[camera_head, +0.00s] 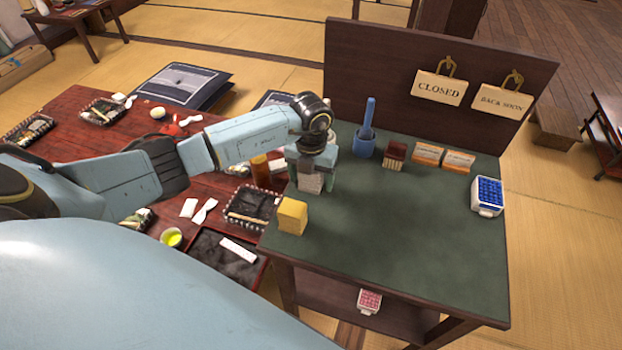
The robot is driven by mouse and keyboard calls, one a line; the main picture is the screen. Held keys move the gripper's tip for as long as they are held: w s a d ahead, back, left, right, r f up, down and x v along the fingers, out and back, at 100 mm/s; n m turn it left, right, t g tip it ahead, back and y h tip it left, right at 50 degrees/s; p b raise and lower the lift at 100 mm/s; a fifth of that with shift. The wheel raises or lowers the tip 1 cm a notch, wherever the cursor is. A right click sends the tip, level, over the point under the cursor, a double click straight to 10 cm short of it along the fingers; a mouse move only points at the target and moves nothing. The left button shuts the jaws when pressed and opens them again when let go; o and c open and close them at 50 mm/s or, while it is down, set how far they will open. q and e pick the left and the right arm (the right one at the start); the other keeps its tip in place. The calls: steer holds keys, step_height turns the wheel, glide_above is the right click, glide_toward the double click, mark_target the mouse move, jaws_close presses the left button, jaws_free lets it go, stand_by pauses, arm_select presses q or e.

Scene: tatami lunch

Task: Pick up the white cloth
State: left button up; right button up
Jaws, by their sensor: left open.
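A pale greyish-white folded cloth (310,183) is near the left back part of the green-topped stand (400,240). My left gripper (311,180) points down over it, with its teal fingers open on either side of the cloth. I cannot tell whether the fingers touch it. The gripper and wrist hide the cloth's upper part. My right gripper is not in view.
A yellow block (292,216) stands close in front of the cloth. Behind are a blue holder (364,146), a brown brush (395,154) and orange-and-white boxes (428,154). A blue-and-white container (487,196) is at right. The stand's middle is clear. The red lunch table (75,150) is left.

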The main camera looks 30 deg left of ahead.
arm_select(q)
steer(key=c, duration=1)
steer(key=shift+c, duration=0.3)
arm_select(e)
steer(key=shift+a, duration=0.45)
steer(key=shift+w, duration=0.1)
arm_select(q)
step_height(320, 180, up, 9)
steer(key=shift+r+p, duration=0.2)
steer(key=shift+p, duration=0.45)
steer(key=shift+r, duration=0.4)
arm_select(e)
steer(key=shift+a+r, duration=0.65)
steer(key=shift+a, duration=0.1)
